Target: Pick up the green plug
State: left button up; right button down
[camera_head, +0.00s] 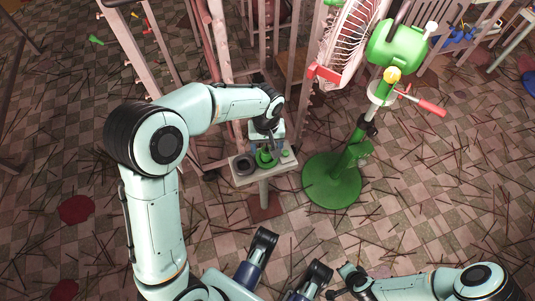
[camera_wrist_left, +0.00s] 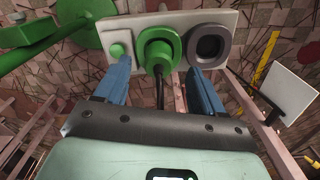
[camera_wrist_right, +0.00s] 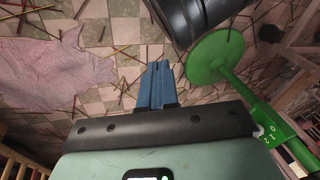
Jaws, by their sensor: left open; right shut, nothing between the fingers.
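The green plug (camera_wrist_left: 158,48) is a flanged round piece with a black cable. It sits on a pale panel (camera_wrist_left: 232,17), between a small green button (camera_wrist_left: 117,51) and a dark grey ring (camera_wrist_left: 208,46). In the head view the plug (camera_head: 265,159) is on the panel, which stands on a post. My left gripper (camera_wrist_left: 157,68) is open, its blue fingers spread left and right of the plug; I cannot tell whether they touch it. In the head view the left gripper (camera_head: 266,136) is just above the plug. My right gripper (camera_wrist_right: 157,72) is shut and empty, away from the panel.
A green stand with a round base (camera_head: 332,181) and a red-handled green machine (camera_head: 398,44) is right of the panel. Thin sticks litter the checkered floor. A pink cloth (camera_wrist_right: 55,52) lies in the right wrist view.

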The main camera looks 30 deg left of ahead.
aim_at(267, 151)
pick_arm(q)
notch_tip(267, 151, down, 5)
jog(key=shift+w+f+b, duration=0.1)
jog(key=shift+f+b, duration=0.05)
jog(key=shift+b, duration=0.9)
pick_arm(e)
jog(key=shift+g, duration=0.7)
jog(key=s+f, duration=0.3)
jog(key=s, duration=0.1)
jog(key=shift+s+d+f, duration=0.1)
jog(key=shift+d+f, duration=0.25)
pick_arm(q)
jog(key=c, duration=1.1)
